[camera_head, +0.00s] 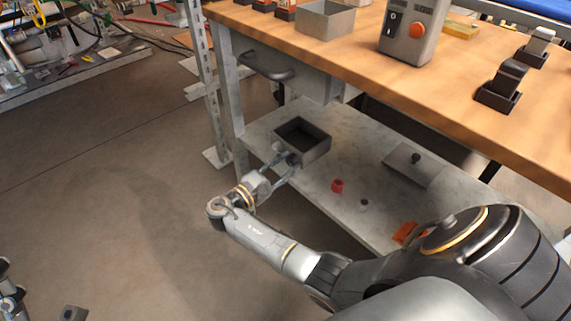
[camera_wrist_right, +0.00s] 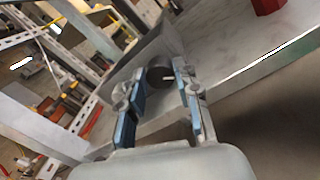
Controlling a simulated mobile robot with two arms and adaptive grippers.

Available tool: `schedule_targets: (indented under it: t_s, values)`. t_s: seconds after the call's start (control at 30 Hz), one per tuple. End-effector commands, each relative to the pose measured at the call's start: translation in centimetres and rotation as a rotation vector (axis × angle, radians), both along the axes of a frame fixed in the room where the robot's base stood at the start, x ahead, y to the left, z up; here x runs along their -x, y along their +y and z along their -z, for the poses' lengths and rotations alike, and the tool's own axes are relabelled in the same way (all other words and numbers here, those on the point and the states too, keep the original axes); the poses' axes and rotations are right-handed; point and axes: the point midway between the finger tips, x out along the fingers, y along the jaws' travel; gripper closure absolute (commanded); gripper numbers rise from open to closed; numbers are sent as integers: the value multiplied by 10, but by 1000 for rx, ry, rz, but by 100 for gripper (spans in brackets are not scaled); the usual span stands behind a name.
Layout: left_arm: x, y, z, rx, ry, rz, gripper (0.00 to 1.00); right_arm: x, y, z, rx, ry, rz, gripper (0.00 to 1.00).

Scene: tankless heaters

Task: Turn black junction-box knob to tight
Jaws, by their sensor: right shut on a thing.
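My right gripper (camera_head: 284,166) reaches in low against the near side of a grey open-topped box (camera_head: 316,149) on the lower shelf. In the right wrist view its two blue-padded fingers (camera_wrist_right: 160,92) are shut on a round black knob (camera_wrist_right: 158,76) with a short white mark. The knob sits in front of the grey box wall (camera_wrist_right: 160,42). In the head view the knob is mostly hidden by the fingers. Part of my left gripper (camera_head: 10,300) shows at the lower left edge; its jaw state is unclear.
On the lower shelf are a red piece (camera_head: 337,185), a small grey piece (camera_head: 364,204), a grey plate with a black knob (camera_head: 410,166) and an orange piece (camera_head: 405,232). The wooden bench top (camera_head: 440,85) overhangs the shelf.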

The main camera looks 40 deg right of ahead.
Motion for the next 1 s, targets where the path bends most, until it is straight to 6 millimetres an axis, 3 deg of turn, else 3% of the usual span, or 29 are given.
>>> schedule_targets:
  t_s: [0.07,0.1,0.2,0.57,1.0]
  values:
    - [0,0,0,0,0,0,60,0,-1,0,0,1,2,100]
    - [0,0,0,0,0,0,60,0,-1,0,0,1,2,62]
    - [0,0,0,0,-1,0,60,0,-1,0,1,1,1,45]
    - [0,0,0,1,-3,1,60,0,0,-4,0,0,0,45]
    - [0,0,0,1,-2,0,60,0,-1,-79,0,-2,1,45]
